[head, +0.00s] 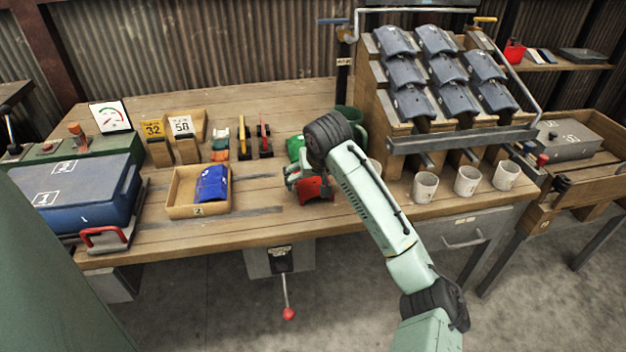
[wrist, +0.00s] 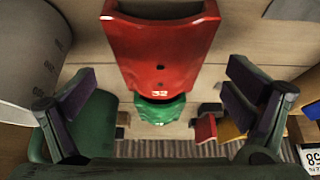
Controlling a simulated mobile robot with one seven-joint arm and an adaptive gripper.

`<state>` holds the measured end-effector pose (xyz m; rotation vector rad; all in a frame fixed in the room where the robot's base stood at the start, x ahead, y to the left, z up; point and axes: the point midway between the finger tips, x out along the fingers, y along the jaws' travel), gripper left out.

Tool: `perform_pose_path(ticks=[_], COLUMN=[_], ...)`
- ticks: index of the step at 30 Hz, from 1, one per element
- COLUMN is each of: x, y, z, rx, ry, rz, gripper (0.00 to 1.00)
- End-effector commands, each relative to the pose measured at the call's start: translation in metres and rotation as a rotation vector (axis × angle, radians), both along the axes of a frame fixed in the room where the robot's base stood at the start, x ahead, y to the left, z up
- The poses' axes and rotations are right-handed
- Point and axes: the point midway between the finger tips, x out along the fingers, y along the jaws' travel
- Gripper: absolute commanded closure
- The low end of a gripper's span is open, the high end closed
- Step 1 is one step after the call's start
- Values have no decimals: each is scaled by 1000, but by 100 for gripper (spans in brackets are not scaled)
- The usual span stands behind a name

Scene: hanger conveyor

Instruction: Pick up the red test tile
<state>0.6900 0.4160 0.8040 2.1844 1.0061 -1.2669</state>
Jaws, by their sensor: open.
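The red test tile (head: 315,188) lies on the workbench in the middle, partly hidden by my gripper in the head view. In the wrist view the red tile (wrist: 160,50) is curved, with a white "32" near its lower end. My gripper (wrist: 160,92) is open, one finger to each side of the tile's narrow lower end, with gaps on both sides. It also shows in the head view (head: 299,174), over the tile. I cannot tell its exact height above the tile.
A green tile (wrist: 161,110) lies just beyond the red one. A blue tile (head: 212,184) sits in a wooden tray (head: 183,209) to the left. A rack of grey tiles (head: 437,68) and white mugs (head: 425,187) stand right. A green container (head: 352,117) stands behind my wrist.

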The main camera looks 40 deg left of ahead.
Motion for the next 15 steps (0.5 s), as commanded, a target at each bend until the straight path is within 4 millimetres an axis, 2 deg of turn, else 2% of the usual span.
perform_pose_path(ticks=[6,12,15], x=[7,7,7], y=[9,9,9], z=[-19,-20,-20], rx=[-1,0,0], ry=[1,0,-1], rz=[0,1,1], gripper=[3,3,9])
